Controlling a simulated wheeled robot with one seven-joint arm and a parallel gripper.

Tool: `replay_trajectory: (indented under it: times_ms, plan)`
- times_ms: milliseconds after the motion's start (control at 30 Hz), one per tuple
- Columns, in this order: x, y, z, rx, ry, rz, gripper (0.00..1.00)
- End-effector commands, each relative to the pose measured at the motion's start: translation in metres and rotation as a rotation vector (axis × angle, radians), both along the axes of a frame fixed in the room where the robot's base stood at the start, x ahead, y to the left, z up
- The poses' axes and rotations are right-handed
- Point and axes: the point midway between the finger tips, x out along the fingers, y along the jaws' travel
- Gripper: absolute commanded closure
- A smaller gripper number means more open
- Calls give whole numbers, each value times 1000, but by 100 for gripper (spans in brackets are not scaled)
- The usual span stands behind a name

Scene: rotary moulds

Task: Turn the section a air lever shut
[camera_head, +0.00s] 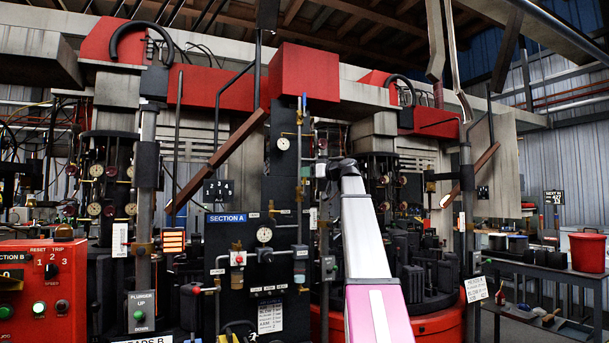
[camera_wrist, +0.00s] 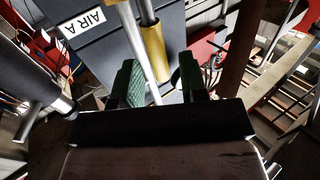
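In the wrist view my gripper (camera_wrist: 158,72) is open, its two green-padded fingers well apart. A white label reading AIR A (camera_wrist: 83,22) sits on a grey panel (camera_wrist: 95,50) at the upper left, beyond the fingers. A thin silver rod (camera_wrist: 137,45) and a brass-coloured fitting (camera_wrist: 153,48) on a pipe show in the gap between the fingers. Neither finger clearly grips them. I cannot tell which part is the air lever or how it is turned. In the head view my arm covers part of the machine right of the SECTION A sign (camera_head: 227,218), and the gripper is not clearly visible.
A gauge (camera_head: 264,234) and small valves crowd the Section A panel. A red control box (camera_head: 40,290) stands at left. A bench with a red bucket (camera_head: 587,251) stands at right. In the wrist view a dark cylinder (camera_wrist: 35,80) lies close at left.

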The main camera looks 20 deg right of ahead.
Motion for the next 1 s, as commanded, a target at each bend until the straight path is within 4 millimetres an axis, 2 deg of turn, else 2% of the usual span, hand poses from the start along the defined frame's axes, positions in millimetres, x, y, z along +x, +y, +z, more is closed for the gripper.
replay_trajectory:
  times_ms: [200,500,533,633,1000]
  plan:
    - [12,11,0,1,-1,1,60]
    - [13,12,0,0,0,0,60]
    - [13,12,0,0,0,0,67]
    - [13,12,0,0,0,0,100]
    - [13,15,0,-31,-4,-1,100]
